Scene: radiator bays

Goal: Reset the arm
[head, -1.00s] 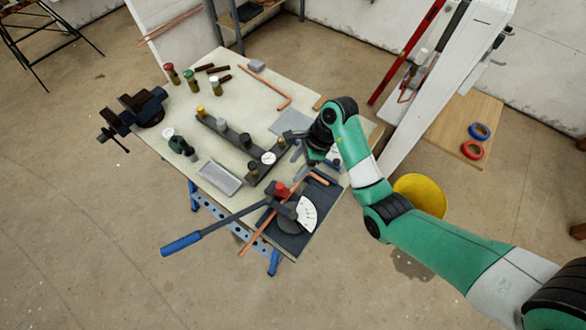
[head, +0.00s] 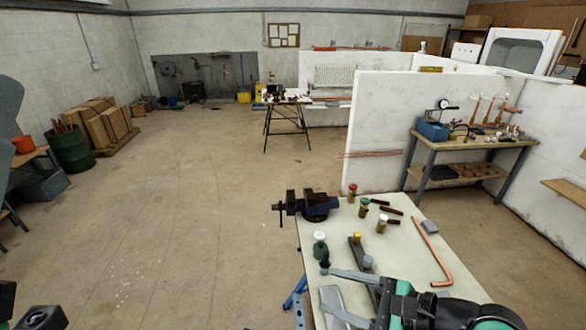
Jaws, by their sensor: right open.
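My right arm comes in at the bottom right, over the near part of the workbench (head: 395,240). Its right gripper (head: 327,290) points left with its two grey fingers apart, and nothing shows between them. I cannot tell whether the fingers touch anything on the bench. My left gripper is not in view; only dark parts show at the bottom left corner.
A vise (head: 308,204) sits at the bench's far left corner. A side bench (head: 470,146) stands by white walls at right.

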